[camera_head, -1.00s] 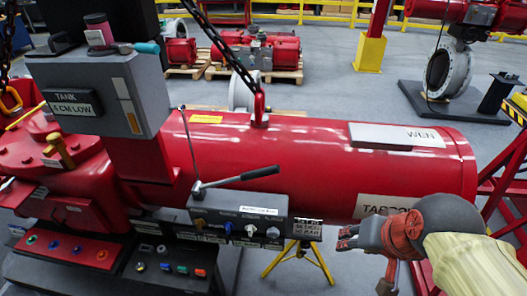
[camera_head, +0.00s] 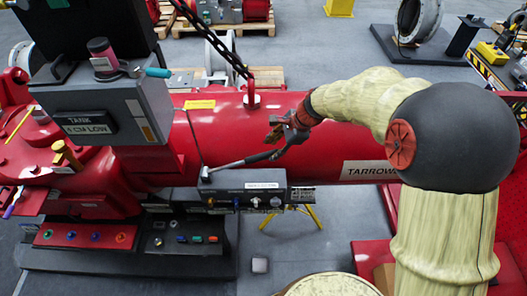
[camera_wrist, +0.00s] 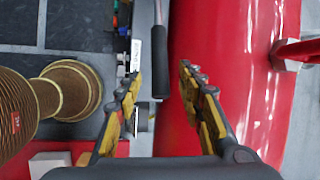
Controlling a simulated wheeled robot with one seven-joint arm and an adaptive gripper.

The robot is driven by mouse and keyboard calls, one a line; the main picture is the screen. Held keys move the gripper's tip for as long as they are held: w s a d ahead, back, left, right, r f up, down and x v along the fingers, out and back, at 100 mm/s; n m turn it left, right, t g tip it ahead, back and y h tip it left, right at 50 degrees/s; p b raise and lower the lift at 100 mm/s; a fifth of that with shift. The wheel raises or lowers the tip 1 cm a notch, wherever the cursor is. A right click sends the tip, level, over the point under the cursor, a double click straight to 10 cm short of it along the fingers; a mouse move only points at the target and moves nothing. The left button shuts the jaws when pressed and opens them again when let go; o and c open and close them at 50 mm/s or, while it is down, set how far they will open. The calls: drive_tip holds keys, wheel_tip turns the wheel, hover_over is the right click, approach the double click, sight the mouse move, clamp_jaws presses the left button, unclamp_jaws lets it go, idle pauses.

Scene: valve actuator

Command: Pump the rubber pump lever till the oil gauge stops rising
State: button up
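The pump lever (camera_head: 240,163) has a thin metal rod and a black rubber grip. It rises slightly to the right from the grey pump block (camera_head: 236,197) in front of the red cylinder. My gripper (camera_head: 280,140) is at the grip's right end. In the wrist view the black grip (camera_wrist: 160,68) lies between the two open fingers (camera_wrist: 160,78), with a gap visible on each side. The grey tank box (camera_head: 108,112) stands at the left with a "TANK" sign. A narrow tan strip (camera_head: 147,132) on its front may be the oil gauge; its level is too small to read.
The long red cylinder (camera_head: 335,150) runs behind the lever. A chain (camera_head: 212,40) hangs down to a red lug (camera_head: 251,96) left of my gripper. A control panel with coloured buttons (camera_head: 88,235) sits at lower left.

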sight(269, 153)
drive_tip(key=x, duration=0.6)
drive_tip(key=shift+a+f, duration=0.1)
drive_tip(key=shift+f, duration=0.1)
drive_tip(key=shift+c, duration=0.9)
drive_tip(key=c, duration=0.8)
clamp_jaws()
